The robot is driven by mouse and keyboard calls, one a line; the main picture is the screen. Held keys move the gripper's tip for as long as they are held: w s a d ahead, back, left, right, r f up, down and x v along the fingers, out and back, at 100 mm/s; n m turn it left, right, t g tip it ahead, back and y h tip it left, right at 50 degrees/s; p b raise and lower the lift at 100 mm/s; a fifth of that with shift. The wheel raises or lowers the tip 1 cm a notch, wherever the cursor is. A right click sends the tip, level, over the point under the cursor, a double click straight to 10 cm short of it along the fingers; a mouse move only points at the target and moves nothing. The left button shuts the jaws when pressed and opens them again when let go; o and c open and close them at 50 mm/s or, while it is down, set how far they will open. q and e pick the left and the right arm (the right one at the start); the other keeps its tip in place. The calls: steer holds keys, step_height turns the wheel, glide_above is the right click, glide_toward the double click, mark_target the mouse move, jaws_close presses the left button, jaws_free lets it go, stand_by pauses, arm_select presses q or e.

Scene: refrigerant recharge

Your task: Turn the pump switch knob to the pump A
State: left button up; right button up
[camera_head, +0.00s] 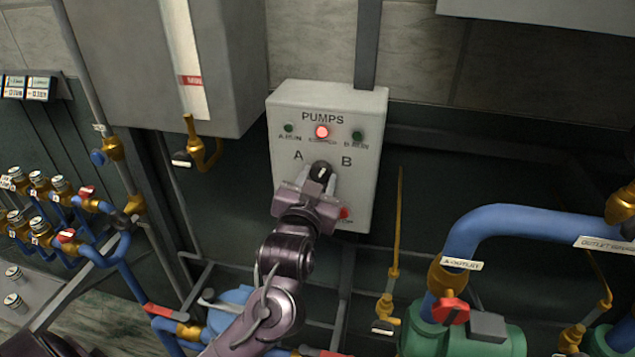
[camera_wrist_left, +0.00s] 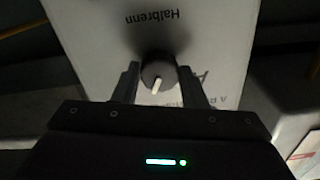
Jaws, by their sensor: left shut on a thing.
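The pump switch knob (camera_head: 321,169) is a dark round knob between the letters A and B on the white PUMPS box (camera_head: 363,130). My left gripper (camera_head: 318,184) is at the knob, with a finger on each side. In the left wrist view, the knob (camera_wrist_left: 158,74) sits between the two fingertips (camera_wrist_left: 158,82), and the gripper is shut on it. Its white pointer mark points roughly down in that upside-down view, so about straight up on the box, between A and B. My right gripper is not in view.
A red lamp (camera_head: 322,131) glows on the box between two dark green lamps (camera_head: 288,128) (camera_head: 357,135). A red stop button (camera_head: 344,213) sits below, partly hidden by my gripper. Blue pipes (camera_head: 520,222) and a green pump (camera_head: 470,340) stand to the right; valves (camera_head: 60,184) stand at left.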

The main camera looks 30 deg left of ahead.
arm_select(q)
steer(key=shift+n, duration=0.6)
steer(key=shift+f, duration=0.1)
steer(key=n+b, duration=0.1)
steer(key=n, duration=0.1)
steer(key=shift+f+n, duration=0.1)
steer(key=shift+n, duration=0.3)
steer(key=shift+d+n+b, duration=0.1)
steer(key=shift+n+b, duration=0.2)
steer(key=shift+n, duration=0.6)
steer(key=shift+n+b, duration=0.75)
steer(key=shift+n, duration=0.45)
steer(key=shift+n+b, duration=0.3)
steer(key=shift+n, duration=0.7)
